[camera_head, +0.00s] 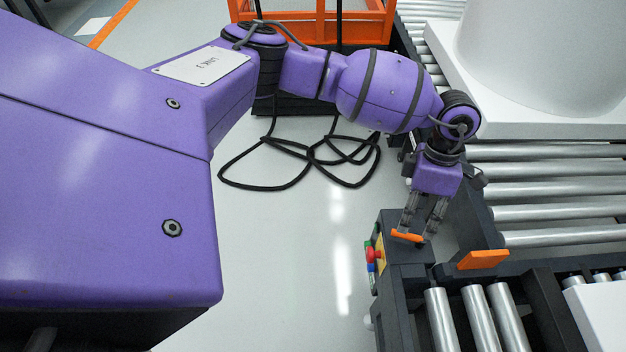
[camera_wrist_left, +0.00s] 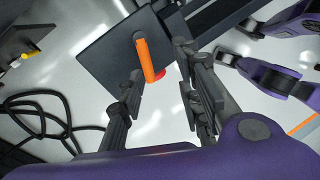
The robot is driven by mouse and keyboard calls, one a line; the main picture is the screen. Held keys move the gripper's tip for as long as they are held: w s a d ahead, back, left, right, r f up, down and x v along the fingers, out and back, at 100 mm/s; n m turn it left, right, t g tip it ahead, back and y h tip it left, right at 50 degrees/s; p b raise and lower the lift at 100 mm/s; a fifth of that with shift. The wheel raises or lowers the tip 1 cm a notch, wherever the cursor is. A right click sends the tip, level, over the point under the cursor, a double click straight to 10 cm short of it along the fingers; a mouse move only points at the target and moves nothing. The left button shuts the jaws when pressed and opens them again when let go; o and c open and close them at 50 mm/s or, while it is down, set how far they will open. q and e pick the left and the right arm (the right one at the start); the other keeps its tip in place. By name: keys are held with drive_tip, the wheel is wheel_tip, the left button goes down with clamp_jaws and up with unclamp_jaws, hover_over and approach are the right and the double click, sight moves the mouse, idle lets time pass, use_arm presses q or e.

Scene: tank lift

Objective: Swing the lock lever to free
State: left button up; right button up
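The orange lock lever (camera_head: 407,236) sits on top of a dark box (camera_head: 408,262) at the conveyor's near corner. In the left wrist view the lever (camera_wrist_left: 147,58) runs down from its pivot on the dark plate (camera_wrist_left: 105,55). My left gripper (camera_head: 420,232) points down at the lever from above. Its fingers are apart, and in the left wrist view the lever's free end lies between them (camera_wrist_left: 160,75), closer to the left finger. I cannot tell whether a finger touches it. My right gripper is not in view.
A button panel (camera_head: 375,254) with a red knob is on the box's left side. An orange block (camera_head: 483,260) sits on the conveyor frame to the right. Steel rollers (camera_head: 545,190) carry a white tank (camera_head: 540,50) behind. A black cable (camera_head: 265,187) lies looped on open floor.

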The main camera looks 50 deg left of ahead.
sight(406, 238)
use_arm(q)
drive_tip(key=shift+y, duration=0.4)
drive_tip(key=f, duration=0.2)
drive_tip(key=f+b, duration=0.1)
drive_tip(key=f, duration=0.1)
drive_tip(key=a+f+b, duration=0.1)
drive_tip(key=f, duration=0.2)
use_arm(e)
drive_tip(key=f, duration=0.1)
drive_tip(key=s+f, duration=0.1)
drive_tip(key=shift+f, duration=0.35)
use_arm(q)
drive_tip(key=shift+c, duration=0.4)
drive_tip(key=shift+d, duration=0.1)
clamp_jaws()
drive_tip(key=shift+w, duration=0.1)
